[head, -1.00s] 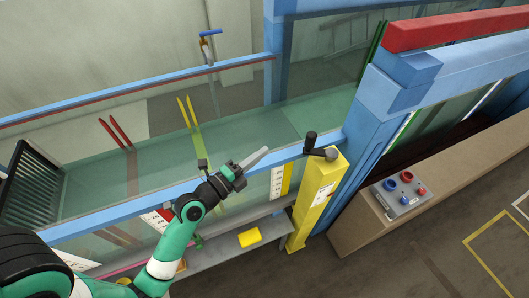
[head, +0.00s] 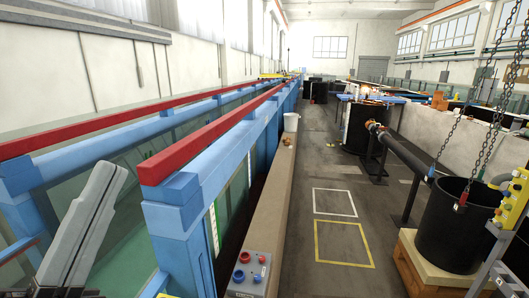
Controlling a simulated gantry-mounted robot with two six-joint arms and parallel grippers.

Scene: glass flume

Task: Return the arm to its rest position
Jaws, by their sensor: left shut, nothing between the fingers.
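My left gripper (head: 92,215) shows at the lower left of the head view, in front of the flume's glass wall. Its long grey fingers lie together, shut, with nothing between them. They point up and slightly right. The rest of the left arm is below the picture. My right gripper is not in the view. The glass flume (head: 190,195), with its blue frame and red top rails, runs away from me along the left.
A control box (head: 249,272) with red and blue knobs sits on the ledge beside the flume. A white bucket (head: 291,122) stands farther along. The floor between, with white and yellow marked squares, is clear.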

